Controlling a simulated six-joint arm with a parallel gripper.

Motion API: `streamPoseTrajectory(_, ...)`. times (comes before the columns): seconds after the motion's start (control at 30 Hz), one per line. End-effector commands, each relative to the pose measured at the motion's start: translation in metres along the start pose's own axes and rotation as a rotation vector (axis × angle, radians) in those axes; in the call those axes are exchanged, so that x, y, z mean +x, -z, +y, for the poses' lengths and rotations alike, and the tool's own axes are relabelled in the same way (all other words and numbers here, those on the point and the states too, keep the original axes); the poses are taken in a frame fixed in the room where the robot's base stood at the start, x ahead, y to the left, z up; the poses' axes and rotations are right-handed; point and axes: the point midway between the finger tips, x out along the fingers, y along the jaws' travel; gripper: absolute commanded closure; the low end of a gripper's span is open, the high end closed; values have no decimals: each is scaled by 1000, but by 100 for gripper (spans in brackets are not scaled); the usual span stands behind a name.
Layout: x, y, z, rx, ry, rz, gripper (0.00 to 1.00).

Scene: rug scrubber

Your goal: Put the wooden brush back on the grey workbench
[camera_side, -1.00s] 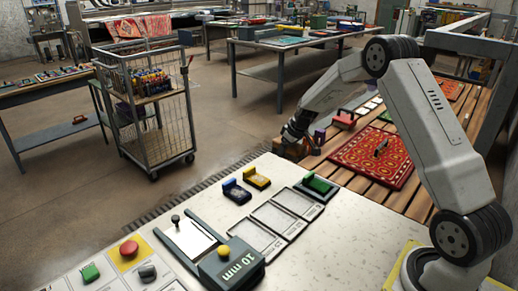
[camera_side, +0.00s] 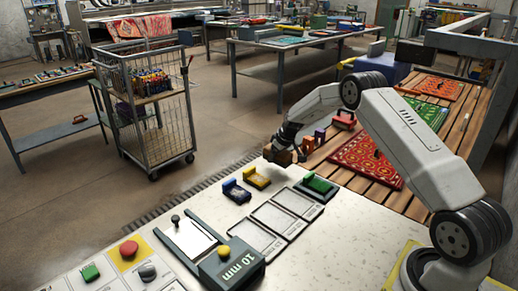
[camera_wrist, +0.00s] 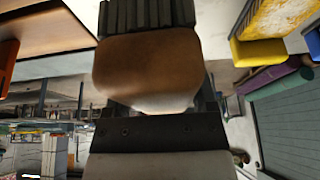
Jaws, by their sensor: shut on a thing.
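My gripper (camera_side: 290,152) is shut on the wooden brush (camera_side: 277,155), a brown block. It hangs near the far edge of the pale, speckled grey workbench (camera_side: 352,228); I cannot tell whether it touches the surface. In the wrist view the brush's brown body (camera_wrist: 148,68) fills the middle between dark gripper parts. The brush's far side is hidden there.
Yellow (camera_side: 257,178) and blue (camera_side: 236,191) blocks stand close to the brush on the bench. A green block (camera_side: 318,186) and grey panels (camera_side: 275,217) lie nearer. A slatted table with rugs (camera_side: 366,158) lies behind. A wire cart (camera_side: 150,115) stands left.

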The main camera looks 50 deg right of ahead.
Motion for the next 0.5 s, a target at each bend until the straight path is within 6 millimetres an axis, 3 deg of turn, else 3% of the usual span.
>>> streamPoseTrajectory(0.2,6,2,1,0,0,0,74)
streamPoseTrajectory(0.5,32,-9,2,1,-2,1,74)
